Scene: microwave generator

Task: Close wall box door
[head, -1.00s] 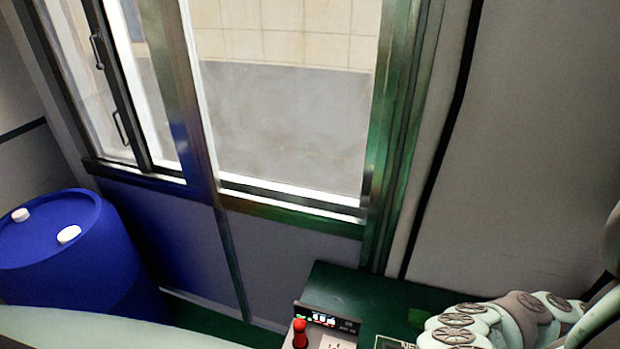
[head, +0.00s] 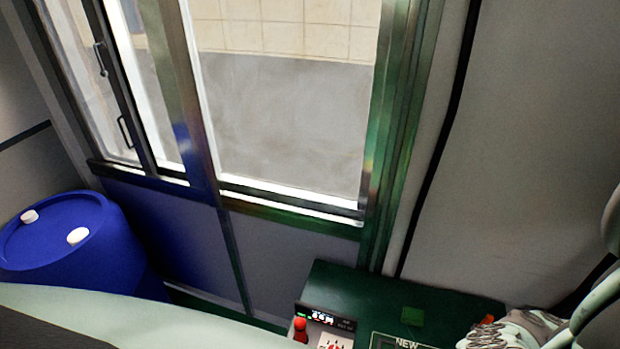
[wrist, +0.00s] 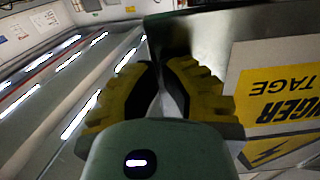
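My gripper (wrist: 160,82) shows in the wrist view with yellow, ridged fingers and dark inner faces. The fingers stand close together with a narrow gap, and I cannot tell whether they hold anything. A panel with a yellow danger sign (wrist: 272,92), upside down in the picture, is just right of the fingers; it may be the wall box door. A dark, glossy panel (wrist: 235,30) reaches from the fingertips to the upper right. I cannot tell how they join, whether the gripper touches either, or how far the door is open. The head view shows no wall box.
In the head view, a blue barrel (head: 75,245) stands at the left under a window (head: 285,130). A dark green table (head: 350,285) carries a device with a red knob (head: 300,328). The wall (head: 520,160) at the right is plain. The wrist view shows bright light strips (wrist: 75,125) at left.

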